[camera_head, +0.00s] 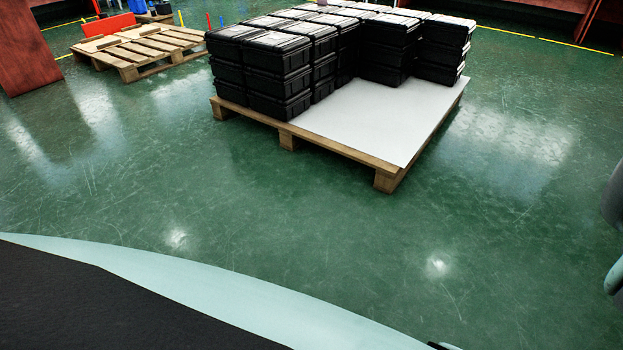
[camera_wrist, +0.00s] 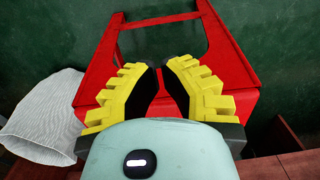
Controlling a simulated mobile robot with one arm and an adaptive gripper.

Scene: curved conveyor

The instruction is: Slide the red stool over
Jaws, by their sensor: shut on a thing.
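The red stool (camera_wrist: 238,78) fills the upper middle of the wrist view, with its open frame at the top against dark green floor. My gripper (camera_wrist: 158,70), with yellow ribbed fingers and black pads, is over the stool and shut on a red part of it. The fingers and my wrist hide part of the stool and the exact place of contact. Neither the stool nor my gripper can be made out in the head view.
A whitish mesh bin (camera_wrist: 42,115) stands left of the stool. Reddish-brown surfaces (camera_wrist: 268,168) lie at the lower right. In the head view, a pallet (camera_head: 385,180) bears stacked black cases (camera_head: 275,65); an emptier pallet (camera_head: 130,60) lies behind. Green floor (camera_head: 270,220) between is clear.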

